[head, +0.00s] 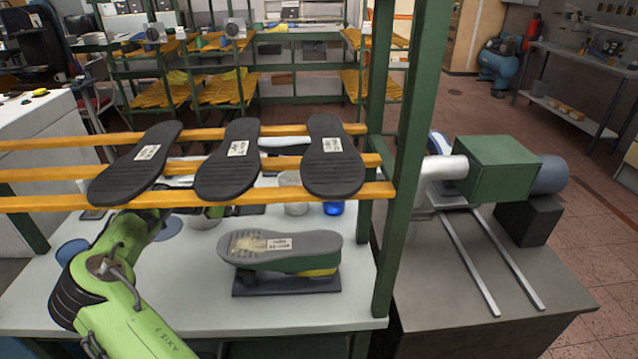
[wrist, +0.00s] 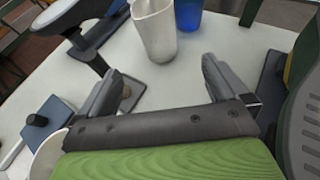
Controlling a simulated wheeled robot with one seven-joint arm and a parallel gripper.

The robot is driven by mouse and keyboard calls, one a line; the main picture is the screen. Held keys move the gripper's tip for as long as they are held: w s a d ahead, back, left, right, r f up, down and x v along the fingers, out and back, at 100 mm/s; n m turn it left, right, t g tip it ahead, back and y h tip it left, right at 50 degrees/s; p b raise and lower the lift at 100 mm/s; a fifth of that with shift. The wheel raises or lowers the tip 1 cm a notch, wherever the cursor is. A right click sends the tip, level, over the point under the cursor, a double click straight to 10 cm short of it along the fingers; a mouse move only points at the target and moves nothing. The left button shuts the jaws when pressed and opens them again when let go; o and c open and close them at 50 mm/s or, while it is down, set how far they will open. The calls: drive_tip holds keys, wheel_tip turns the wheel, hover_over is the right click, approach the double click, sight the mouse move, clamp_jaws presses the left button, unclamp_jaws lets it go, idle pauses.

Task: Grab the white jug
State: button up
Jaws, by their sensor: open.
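The white jug (wrist: 155,32) stands upright on the white table, ahead of my gripper at the top middle of the wrist view. In the head view the jug (head: 296,208) is partly hidden behind a hanging shoe sole and the orange rails. My gripper (wrist: 160,88) is open and empty, its two fingers apart, with the jug beyond the fingertips and not touched. In the head view my gripper is mostly hidden behind the soles and rails.
A blue cup (wrist: 188,14) stands right beside the jug. A white round vessel (wrist: 48,156) is at lower left in the wrist view. A shoe sole on a stand (head: 280,246) sits nearer on the table. Soles (head: 333,160) on orange rails and a green post (head: 400,150) obstruct.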

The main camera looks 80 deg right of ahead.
drive_tip(key=b+x, duration=0.3)
drive_tip(key=x, duration=0.7)
drive_tip(key=shift+a, duration=0.1)
drive_tip(key=b+x, duration=0.2)
drive_tip(key=x, duration=0.3)
drive_tip(key=shift+s+d+f, duration=0.1)
drive_tip(key=shift+d, duration=0.25)
drive_tip(key=c, duration=1.1)
drive_tip(key=shift+c, duration=0.2)
